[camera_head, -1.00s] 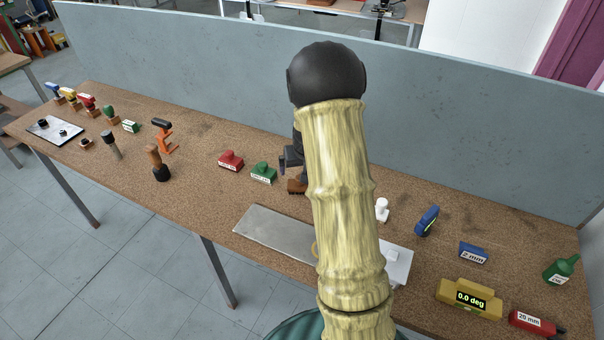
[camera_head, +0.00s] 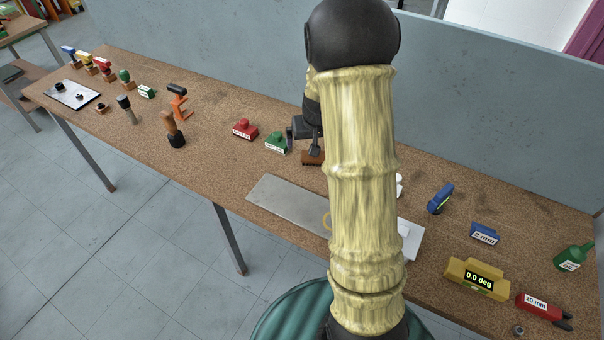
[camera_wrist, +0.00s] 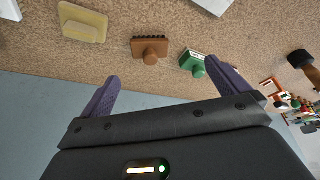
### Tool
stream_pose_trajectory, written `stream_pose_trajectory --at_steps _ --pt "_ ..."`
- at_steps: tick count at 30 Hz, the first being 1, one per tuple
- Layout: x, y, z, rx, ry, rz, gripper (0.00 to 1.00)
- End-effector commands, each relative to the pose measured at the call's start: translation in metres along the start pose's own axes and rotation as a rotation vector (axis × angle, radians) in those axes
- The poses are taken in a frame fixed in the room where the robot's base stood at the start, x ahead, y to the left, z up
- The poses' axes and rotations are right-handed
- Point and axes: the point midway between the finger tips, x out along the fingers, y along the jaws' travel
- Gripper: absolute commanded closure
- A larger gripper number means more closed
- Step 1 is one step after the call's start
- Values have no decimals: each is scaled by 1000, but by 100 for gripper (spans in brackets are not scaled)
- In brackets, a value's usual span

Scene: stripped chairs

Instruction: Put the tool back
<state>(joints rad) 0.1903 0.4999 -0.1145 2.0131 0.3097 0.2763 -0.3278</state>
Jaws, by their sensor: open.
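The task does not say which tool is meant, and my gripper holds none. My gripper (camera_head: 302,137) is partly hidden behind my arm in the head view, over the cork-topped bench. A brown brush-like block (camera_head: 313,157) lies just below it. In the wrist view my gripper (camera_wrist: 161,70) has its two purple fingers spread wide, with nothing between them. There the brown block (camera_wrist: 150,48) with a round knob lies ahead of the fingers. A green labelled block (camera_wrist: 195,63) lies near the right fingertip, and a pale yellow block (camera_wrist: 85,23) at upper left.
A metal plate (camera_head: 285,203) lies near the front edge. A yellow angle gauge (camera_head: 477,279) and a blue block (camera_head: 485,234) are at right. A grey partition (camera_head: 220,60) stands behind.

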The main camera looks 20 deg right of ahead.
Motion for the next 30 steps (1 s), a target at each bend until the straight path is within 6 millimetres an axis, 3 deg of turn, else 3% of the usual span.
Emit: stream_pose_trajectory --at_steps 6,12,15,19,30 --pt "-65 -56 77 -95 -60 -49 0" --pt "-110 -81 159 -188 -113 -62 0" --pt "-120 -84 185 -217 -129 -60 0" --pt "-124 -84 196 -229 -138 -57 0" --pt "-124 -84 196 -228 -138 -57 0"
